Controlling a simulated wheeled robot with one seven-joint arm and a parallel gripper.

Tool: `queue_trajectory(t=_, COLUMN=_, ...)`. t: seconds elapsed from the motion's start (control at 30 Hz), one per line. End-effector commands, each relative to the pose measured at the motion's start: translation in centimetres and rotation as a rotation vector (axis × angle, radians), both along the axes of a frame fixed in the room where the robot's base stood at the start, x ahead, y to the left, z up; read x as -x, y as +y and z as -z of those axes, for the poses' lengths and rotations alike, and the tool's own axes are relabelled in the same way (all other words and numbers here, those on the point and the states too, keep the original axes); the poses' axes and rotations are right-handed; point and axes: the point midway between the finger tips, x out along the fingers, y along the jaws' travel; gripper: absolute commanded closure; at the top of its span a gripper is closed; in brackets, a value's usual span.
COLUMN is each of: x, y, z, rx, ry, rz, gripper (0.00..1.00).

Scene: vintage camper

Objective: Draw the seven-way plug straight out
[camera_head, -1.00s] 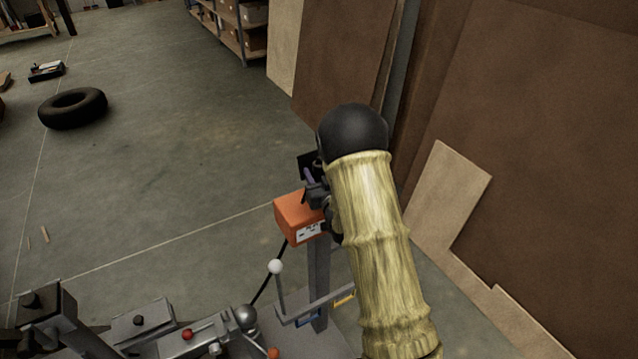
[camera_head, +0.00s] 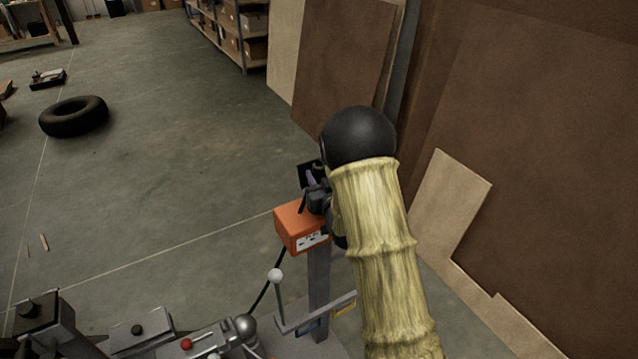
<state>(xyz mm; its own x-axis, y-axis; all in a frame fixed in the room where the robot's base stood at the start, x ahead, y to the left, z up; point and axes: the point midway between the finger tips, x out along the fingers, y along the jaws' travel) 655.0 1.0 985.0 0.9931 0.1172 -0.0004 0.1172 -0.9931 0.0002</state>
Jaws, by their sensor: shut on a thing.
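My gripper (camera_head: 317,197) is at the orange box (camera_head: 291,226) on top of a grey post, just above and behind its upper right side. My yellow-sleeved arm with its black rounded end hides most of the gripper. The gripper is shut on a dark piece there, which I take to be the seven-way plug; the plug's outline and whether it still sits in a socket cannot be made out. A black lid-like flap (camera_head: 308,174) stands up beside the gripper. A black cable (camera_head: 269,281) runs down from the box.
The grey post (camera_head: 319,276) stands on a metal frame with a white-knobbed lever (camera_head: 276,275) and a ball (camera_head: 245,326). Brown panels (camera_head: 345,60) lean at the right, close to my arm. A black tyre (camera_head: 74,116) lies on open floor at the left.

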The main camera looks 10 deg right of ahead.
Motion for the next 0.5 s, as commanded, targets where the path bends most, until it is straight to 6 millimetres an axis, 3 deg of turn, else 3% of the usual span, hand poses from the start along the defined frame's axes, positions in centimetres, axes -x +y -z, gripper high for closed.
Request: queue_trajectory(t=0.5, x=0.0, y=0.0, z=-12.3, rx=-0.001, ry=-0.009, rz=-0.001, gripper=0.94)
